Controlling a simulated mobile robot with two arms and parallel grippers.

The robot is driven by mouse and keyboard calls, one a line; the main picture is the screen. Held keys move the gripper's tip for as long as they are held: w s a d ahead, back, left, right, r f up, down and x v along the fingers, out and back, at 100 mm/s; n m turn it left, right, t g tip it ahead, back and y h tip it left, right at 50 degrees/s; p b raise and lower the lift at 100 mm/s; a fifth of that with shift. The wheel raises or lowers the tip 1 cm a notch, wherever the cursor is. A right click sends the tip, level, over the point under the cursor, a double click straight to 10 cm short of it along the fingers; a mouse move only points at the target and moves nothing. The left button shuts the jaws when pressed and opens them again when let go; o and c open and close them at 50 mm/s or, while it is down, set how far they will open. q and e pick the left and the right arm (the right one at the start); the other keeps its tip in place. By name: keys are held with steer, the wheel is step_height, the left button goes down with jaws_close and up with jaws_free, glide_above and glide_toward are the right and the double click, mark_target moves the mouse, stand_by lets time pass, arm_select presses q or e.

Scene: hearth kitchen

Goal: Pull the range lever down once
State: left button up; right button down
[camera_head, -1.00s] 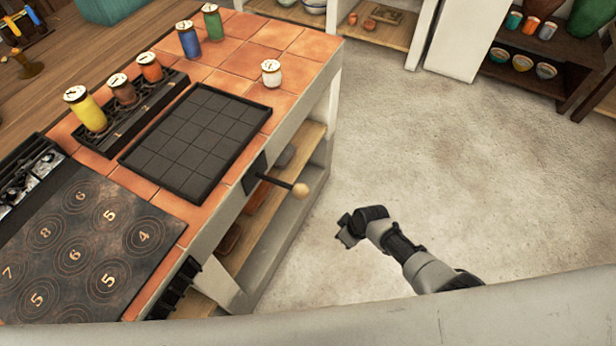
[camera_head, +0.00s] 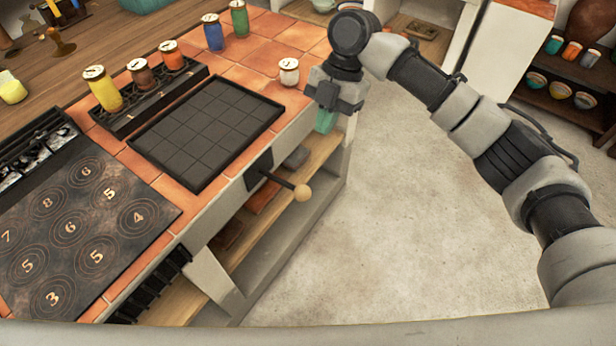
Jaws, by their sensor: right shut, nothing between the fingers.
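The range lever is a dark rod with a pale wooden ball knob (camera_head: 303,193). It comes out of a dark plate (camera_head: 259,165) on the range's side face and slants slightly down to the right. My right gripper (camera_head: 333,100) is above and beyond the knob, beside the tiled corner of the range, pointing down. It is shut and empty, clearly apart from the lever. A teal patch shows just under it; I cannot tell what it is. My left gripper is not in view.
The range top holds a black gridded tray (camera_head: 207,130), a numbered dark plate (camera_head: 85,235) and several jars, with a white jar (camera_head: 289,71) near the right corner. An open shelf (camera_head: 280,185) lies below the lever. The floor (camera_head: 420,230) to the right is clear.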

mark_target(304, 189)
steer(key=x, duration=1.4)
steer(key=shift+w+a+f+p, duration=0.1)
steer(key=shift+w+p, duration=0.15)
steer(key=shift+p, duration=0.05)
